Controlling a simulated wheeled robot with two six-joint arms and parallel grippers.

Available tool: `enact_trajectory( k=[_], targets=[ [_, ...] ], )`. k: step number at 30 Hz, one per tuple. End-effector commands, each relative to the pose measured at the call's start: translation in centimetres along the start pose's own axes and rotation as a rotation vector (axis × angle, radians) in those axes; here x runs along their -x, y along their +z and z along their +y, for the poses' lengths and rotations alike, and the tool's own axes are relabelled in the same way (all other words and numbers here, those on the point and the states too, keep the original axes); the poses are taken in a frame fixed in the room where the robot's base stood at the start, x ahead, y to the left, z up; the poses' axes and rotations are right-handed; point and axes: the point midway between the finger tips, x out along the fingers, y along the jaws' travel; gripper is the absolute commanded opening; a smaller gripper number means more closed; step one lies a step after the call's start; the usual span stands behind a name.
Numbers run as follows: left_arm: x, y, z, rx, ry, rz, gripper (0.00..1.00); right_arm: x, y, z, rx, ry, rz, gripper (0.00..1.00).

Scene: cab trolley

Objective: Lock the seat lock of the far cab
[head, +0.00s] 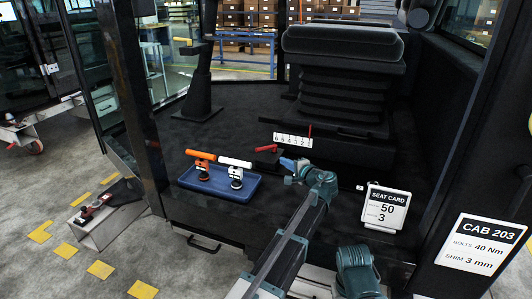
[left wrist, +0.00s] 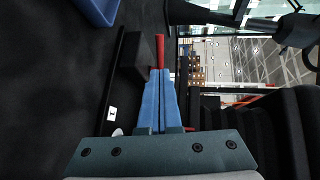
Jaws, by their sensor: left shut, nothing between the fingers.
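The black seat (head: 343,75) stands on its bellows base inside the cab marked CAB 203. A red lever (head: 267,148), apparently the seat lock handle, sits by a dark block (head: 266,160) on the floor at the seat's front left. My left gripper (head: 288,164) has its blue fingers shut and empty just right of the lever. In the left wrist view the red lever (left wrist: 160,50) lies just beyond the closed fingertips (left wrist: 160,75), beside the dark block (left wrist: 140,60). I cannot tell whether they touch.
A blue tray (head: 212,190) with an orange tool (head: 202,163) and a white tool (head: 236,175) stands left of my arm. A numbered scale (head: 292,139) is on the seat base. A seat card (head: 385,208) stands at right. A dark pedestal (head: 198,95) rises at the back left.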

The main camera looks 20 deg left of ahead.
Motion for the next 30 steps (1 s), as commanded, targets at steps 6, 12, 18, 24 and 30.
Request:
enact_trajectory(
  k=[6, 12, 18, 24, 30],
  targets=[
    [-1.3, -0.1, 0.1, 0.001, 0.0, -0.001, 0.0, -0.3, 0.0, 0.0, 0.0, 0.0, 0.0, 0.5],
    [-5.1, -0.1, 0.2, 0.001, 0.0, -0.003, 0.0, -1.2, -0.1, -0.1, 0.001, 0.002, 0.0, 0.5],
    [-9.2, -0.2, 0.2, 0.001, 0.0, -0.001, 0.0, -1.9, -0.1, -0.1, 0.001, 0.003, 0.0, 0.5],
    [-12.2, -0.1, 0.1, 0.001, 0.0, -0.001, 0.0, -2.5, -0.1, -0.1, 0.001, 0.004, 0.0, 0.5],
    [-13.8, -0.1, 0.0, 0.0, 0.0, 0.001, 0.0, -2.7, -0.2, -0.2, 0.001, 0.005, 0.0, 0.5]
  ],
)
